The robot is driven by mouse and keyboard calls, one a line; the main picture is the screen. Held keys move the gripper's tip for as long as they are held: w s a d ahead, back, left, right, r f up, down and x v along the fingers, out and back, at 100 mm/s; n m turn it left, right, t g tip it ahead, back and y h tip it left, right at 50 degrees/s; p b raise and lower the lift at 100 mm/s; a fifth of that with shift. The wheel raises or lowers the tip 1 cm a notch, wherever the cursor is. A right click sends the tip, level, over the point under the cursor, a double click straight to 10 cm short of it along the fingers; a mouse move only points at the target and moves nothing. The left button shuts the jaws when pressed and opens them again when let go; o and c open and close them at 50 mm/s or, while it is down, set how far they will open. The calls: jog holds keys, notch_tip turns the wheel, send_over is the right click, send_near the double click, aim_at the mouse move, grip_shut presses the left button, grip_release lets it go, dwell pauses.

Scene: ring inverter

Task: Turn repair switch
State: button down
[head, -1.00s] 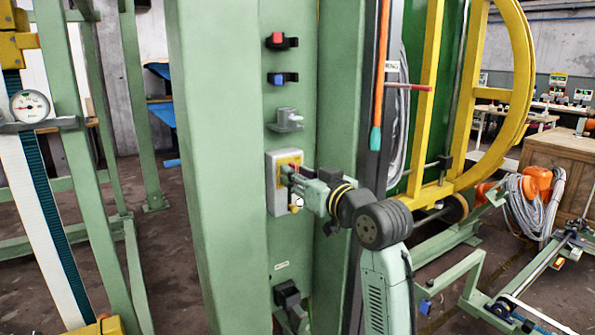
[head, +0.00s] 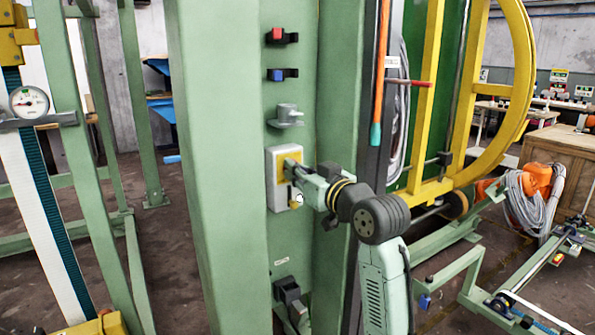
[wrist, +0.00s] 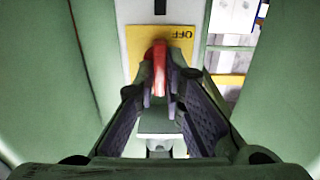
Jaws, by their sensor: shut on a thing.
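The repair switch is a grey box (head: 275,198) with a yellow plate (head: 281,172), fixed on the green column. In the wrist view the yellow plate (wrist: 133,50) carries the word OFF, seen upside down, and the red switch handle (wrist: 159,58) stands in front of it. My gripper (head: 291,176) is at the front of the box, coming from the right. In the wrist view my gripper (wrist: 160,88) has its fingertips on both sides of the red handle, shut on it. The gripper hides most of the handle in the head view.
Above the box are a grey knob (head: 287,114), a blue button (head: 277,76) and a red button (head: 278,34). A black fitting (head: 289,289) is below. An orange pole (head: 380,75) and a yellow wheel frame (head: 437,90) stand to the right.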

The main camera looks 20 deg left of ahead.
jog(key=shift+n+b, duration=0.3)
jog(key=shift+s+a+f+n+b, duration=0.1)
jog(key=shift+n+b, duration=2.1)
jog(key=shift+n, duration=2.15)
jog(key=shift+s+a+f+n+b, duration=0.1)
jog(key=shift+n+b, duration=2.1)
jog(key=shift+n, duration=2.15)
jog(key=c, duration=1.7)
grip_release()
jog(key=v, duration=1.2)
